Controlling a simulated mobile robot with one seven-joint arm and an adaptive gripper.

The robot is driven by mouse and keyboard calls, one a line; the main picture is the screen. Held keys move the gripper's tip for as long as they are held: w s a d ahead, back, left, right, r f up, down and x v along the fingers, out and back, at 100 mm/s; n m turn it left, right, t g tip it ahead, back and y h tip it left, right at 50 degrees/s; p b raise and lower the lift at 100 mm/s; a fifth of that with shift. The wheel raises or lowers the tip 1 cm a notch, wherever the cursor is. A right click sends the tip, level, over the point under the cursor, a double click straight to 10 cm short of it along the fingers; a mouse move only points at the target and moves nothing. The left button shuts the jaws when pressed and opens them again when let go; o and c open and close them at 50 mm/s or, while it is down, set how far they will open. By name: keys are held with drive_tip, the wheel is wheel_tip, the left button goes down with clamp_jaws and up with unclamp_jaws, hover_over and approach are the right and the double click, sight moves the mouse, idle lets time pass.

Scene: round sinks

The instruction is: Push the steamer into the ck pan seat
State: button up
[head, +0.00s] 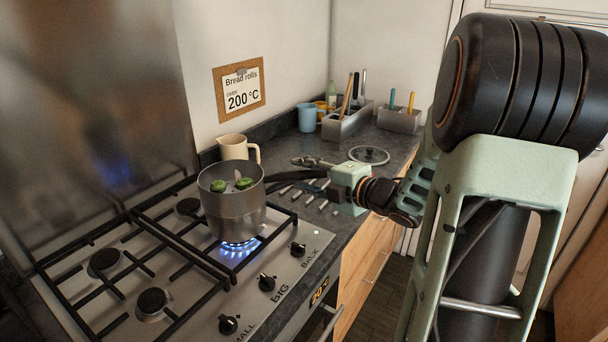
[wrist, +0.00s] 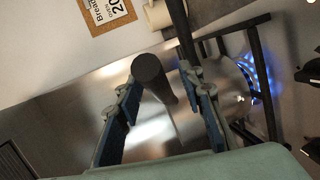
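A grey metal pot (head: 233,215), seemingly the steamer stacked on the pan, stands over a lit burner. Green pieces (head: 243,184) and a pale piece show inside its open top. Dark handles (head: 285,176) reach right from its side toward my gripper (head: 308,174). In the wrist view my gripper (wrist: 160,82) has its blue-padded fingers apart. A dark round-ended handle (wrist: 148,68) shows between them, with a gap on each side. Another dark bar (wrist: 180,30) passes near the right finger. The seam between steamer and pan is hard to make out, so how far it is seated is unclear.
The blue flame (head: 240,246) burns under the pot on the black-grated hob (head: 150,262). A cream jug (head: 236,147) stands close behind. A glass lid (head: 369,155) and utensils (head: 322,195) lie on the counter near my gripper. Utensil holders (head: 347,124) stand at the back.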

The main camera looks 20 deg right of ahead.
drive_tip(key=v, duration=1.2)
drive_tip(key=shift+r, duration=0.1)
